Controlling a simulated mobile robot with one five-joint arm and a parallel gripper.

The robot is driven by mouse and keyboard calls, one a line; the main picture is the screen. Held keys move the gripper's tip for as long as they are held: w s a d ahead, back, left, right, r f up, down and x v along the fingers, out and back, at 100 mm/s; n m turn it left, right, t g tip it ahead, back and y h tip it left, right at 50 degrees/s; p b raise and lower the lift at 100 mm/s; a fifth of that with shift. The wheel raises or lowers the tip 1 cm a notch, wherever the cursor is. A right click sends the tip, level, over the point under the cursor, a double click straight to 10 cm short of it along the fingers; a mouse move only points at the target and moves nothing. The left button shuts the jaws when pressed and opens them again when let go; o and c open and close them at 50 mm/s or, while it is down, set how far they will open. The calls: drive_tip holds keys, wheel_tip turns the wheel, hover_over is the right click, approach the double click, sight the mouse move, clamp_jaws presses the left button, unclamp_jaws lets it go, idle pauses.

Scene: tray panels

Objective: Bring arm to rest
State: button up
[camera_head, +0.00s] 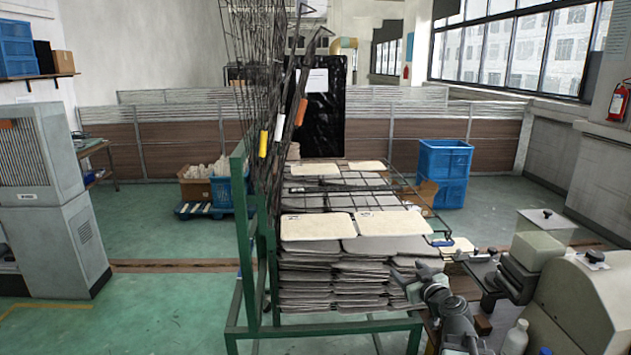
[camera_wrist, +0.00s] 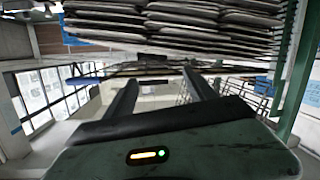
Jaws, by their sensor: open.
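My gripper (camera_head: 408,278) is at the lower right of the head view, beside the front right corner of the stacked panels. Its two dark fingers also show in the wrist view (camera_wrist: 162,80), spread apart with nothing between them. The stacked tray panels (camera_head: 330,285) sit in several layers on a green-framed rack (camera_head: 240,262). Cream panels (camera_head: 318,227) lie on top. The panel stack also fills the top of the wrist view (camera_wrist: 180,25), which looks upside down. I cannot tell the exact gap between my gripper and the stack.
Grey and cream machinery (camera_head: 585,300) and a white bottle (camera_head: 515,338) are close at the lower right. Tall wire grids (camera_head: 262,60) stand at the rack's left. Blue crates (camera_head: 445,170) are behind right. Green floor is open at left.

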drive_tip(key=s+a+f+n+g+y, duration=0.25)
drive_tip(key=a+f, duration=0.25)
drive_tip(key=a, duration=0.5)
drive_tip(key=s+a+f+n+g+y, duration=0.15)
drive_tip(key=a+f+g, duration=0.3)
drive_tip(key=a, duration=0.65)
drive_tip(key=s+f+m+g+h+b, duration=0.1)
drive_tip(key=s+f+m+g+h, duration=0.2)
drive_tip(key=s+f, duration=0.6)
drive_tip(key=s+d+f+m+g+h, duration=0.1)
drive_tip(key=s+d+m+g+h, duration=0.2)
drive_tip(key=s, duration=0.5)
drive_tip(key=d+m+g, duration=0.1)
drive_tip(key=d+g, duration=0.1)
drive_tip(key=d, duration=0.1)
drive_tip(key=shift+f+m, duration=0.3)
drive_tip(key=shift+m, duration=0.1)
